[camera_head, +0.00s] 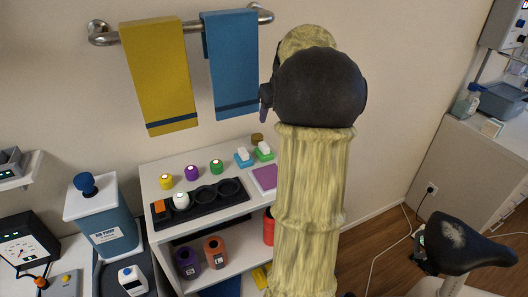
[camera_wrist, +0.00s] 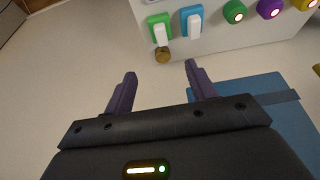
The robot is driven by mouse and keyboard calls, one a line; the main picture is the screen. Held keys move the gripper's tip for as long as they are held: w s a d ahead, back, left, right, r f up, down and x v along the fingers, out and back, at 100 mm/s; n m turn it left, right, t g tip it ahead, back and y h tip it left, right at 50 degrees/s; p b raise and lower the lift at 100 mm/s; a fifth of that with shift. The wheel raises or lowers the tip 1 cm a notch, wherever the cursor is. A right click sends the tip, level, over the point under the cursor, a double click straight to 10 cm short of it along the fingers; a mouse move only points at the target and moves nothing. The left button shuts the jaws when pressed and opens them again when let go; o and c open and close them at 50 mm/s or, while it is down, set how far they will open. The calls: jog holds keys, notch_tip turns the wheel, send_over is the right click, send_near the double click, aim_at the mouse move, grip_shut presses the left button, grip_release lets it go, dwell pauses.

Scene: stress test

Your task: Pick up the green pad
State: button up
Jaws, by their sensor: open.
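The green pad (camera_head: 265,157) lies on the white shelf unit's top near its back right, with a white block on it. In the wrist view the green pad (camera_wrist: 154,20) is at the top centre, beyond my fingertips. A blue pad (camera_head: 241,162) with a similar white block sits just left of it in the head view; it also shows in the wrist view (camera_wrist: 182,15). My gripper (camera_wrist: 160,72) is open and empty, its purple fingers apart. In the head view my gripper (camera_head: 263,104) is mostly hidden behind my dark wrist, above the shelf and apart from the pad.
A small brown round thing (camera_wrist: 162,56) stands beside the green pad, near my fingertip line. Blue (camera_head: 231,70) and yellow (camera_head: 158,75) towels hang from a wall rail. Round knobs, a black tray (camera_head: 218,206) and a purple pad (camera_head: 263,179) share the shelf top.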

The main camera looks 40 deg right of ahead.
jog(key=p, duration=0.3)
send_near(264, 145)
jog(key=x, duration=0.5)
jog(key=shift+d, duration=0.2)
jog(key=p+x, duration=0.1)
jog(key=x, duration=0.1)
jog(key=p+x, duration=0.2)
jog(key=shift+w+a+f, duration=0.15)
jog(key=shift+w+f, duration=0.15)
jog(key=shift+f, duration=0.05)
jog(key=shift+w+f, duration=0.1)
jog(key=shift+f, duration=0.1)
jog(key=shift+s, duration=0.2)
